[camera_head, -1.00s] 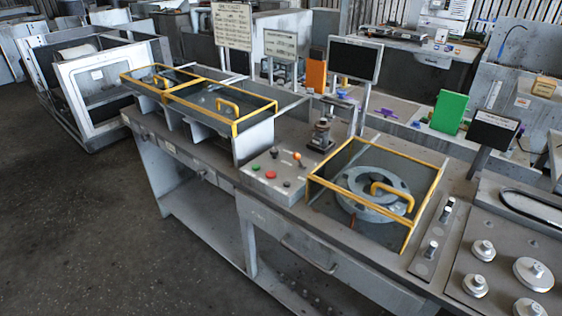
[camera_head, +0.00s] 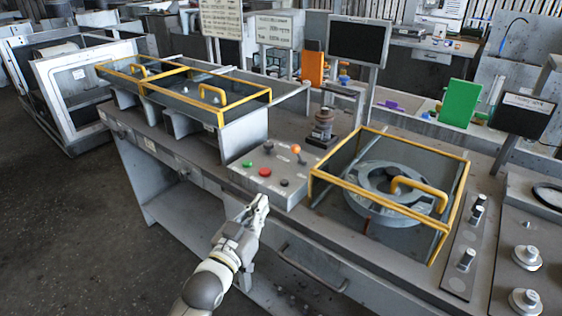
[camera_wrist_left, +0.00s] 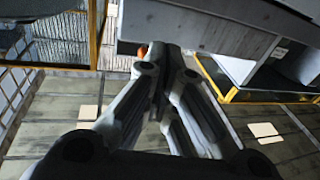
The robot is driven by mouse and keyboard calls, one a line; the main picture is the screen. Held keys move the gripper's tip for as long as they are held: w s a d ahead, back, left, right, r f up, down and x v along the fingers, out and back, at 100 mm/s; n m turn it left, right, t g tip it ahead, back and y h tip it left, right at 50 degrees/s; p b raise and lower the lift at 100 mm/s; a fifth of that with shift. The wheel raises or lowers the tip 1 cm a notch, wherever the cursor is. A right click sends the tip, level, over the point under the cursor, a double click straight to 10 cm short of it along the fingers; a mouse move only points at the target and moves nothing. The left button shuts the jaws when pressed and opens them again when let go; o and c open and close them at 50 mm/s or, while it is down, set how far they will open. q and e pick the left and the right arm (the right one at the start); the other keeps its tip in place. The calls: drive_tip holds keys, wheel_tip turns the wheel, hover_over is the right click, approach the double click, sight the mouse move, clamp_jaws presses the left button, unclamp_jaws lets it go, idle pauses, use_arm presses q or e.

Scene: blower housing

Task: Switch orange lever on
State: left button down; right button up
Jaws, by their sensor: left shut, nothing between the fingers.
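The orange lever (camera_head: 295,149) has a round orange knob and stands on the grey control box (camera_head: 278,200) in the middle of the workbench. The box also carries a green button (camera_head: 247,163), a red button (camera_head: 264,171) and dark knobs. My left gripper (camera_head: 262,200) is shut and empty, in front of the box and below its top, apart from the lever. In the left wrist view the closed fingers (camera_wrist_left: 160,60) point toward the box, and a bit of the orange knob (camera_wrist_left: 142,50) shows beside them. My right gripper is not in view.
A yellow-framed glass cover (camera_head: 320,178) over a round metal part stands right of the box. Another yellow-framed cover (camera_head: 180,70) stands at left. A dark cylindrical fixture (camera_head: 323,125) is behind the lever. The space above the box is free.

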use_arm(q)
drive_tip(key=shift+m+t+h, duration=0.3)
drive_tip(key=shift+t+h, duration=0.2)
drive_tip(key=shift+h, duration=0.1)
drive_tip(key=r, duration=0.3)
drive_tip(key=s+d+r, duration=0.1)
drive_tip(key=r, duration=0.1)
drive_tip(key=shift+r, duration=0.1)
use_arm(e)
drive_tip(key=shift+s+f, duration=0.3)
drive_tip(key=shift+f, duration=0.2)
use_arm(q)
drive_tip(key=shift+w, duration=0.1)
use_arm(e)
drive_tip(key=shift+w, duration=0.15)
use_arm(q)
approach(298, 155)
drive_tip(key=w+r, duration=0.1)
drive_tip(key=w+d+r, duration=0.1)
drive_tip(key=w+r, duration=0.1)
drive_tip(key=w+r+p, duration=0.1)
drive_tip(key=shift+w+d+r, duration=0.25)
drive_tip(key=shift+w+r, duration=0.1)
drive_tip(key=shift+r, duration=0.05)
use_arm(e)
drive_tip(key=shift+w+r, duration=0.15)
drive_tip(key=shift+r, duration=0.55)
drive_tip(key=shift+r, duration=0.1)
